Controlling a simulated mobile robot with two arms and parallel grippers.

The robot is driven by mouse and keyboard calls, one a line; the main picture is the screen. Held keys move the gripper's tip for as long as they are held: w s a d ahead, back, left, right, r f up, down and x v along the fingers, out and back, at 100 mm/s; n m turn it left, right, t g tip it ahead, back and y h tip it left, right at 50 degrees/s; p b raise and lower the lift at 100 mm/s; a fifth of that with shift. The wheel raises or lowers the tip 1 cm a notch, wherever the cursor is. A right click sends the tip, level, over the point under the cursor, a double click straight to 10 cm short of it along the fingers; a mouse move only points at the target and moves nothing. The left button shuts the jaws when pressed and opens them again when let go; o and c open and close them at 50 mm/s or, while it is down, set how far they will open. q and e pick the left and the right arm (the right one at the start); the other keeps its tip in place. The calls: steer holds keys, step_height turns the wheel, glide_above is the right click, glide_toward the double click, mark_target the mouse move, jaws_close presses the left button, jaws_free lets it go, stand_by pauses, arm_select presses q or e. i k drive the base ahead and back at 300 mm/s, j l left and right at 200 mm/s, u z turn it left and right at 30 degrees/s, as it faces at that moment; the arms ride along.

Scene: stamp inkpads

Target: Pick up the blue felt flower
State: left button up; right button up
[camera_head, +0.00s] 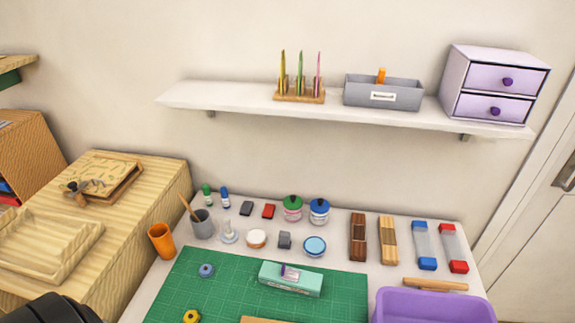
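The blue felt flower (206,270) lies on the green cutting mat (225,290), in its upper left part. It looks small and round with a lighter centre, and nothing covers it. A yellow felt flower (191,316) lies nearer, at the bottom edge of the picture. A dark rounded part of mine shows in the bottom left corner, apart from the blue flower. No fingertips of either gripper are visible.
A mint-green box (291,280) sits on the mat right of the blue flower. A purple bin (432,305) is at the lower right. The mat around the flower is clear.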

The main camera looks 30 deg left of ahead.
mark_target(206, 271)
steer(key=j+u, duration=0.15)
steer(key=u, duration=1.5)
steer(key=i+l, duration=0.05)
steer(key=l, duration=0.05)
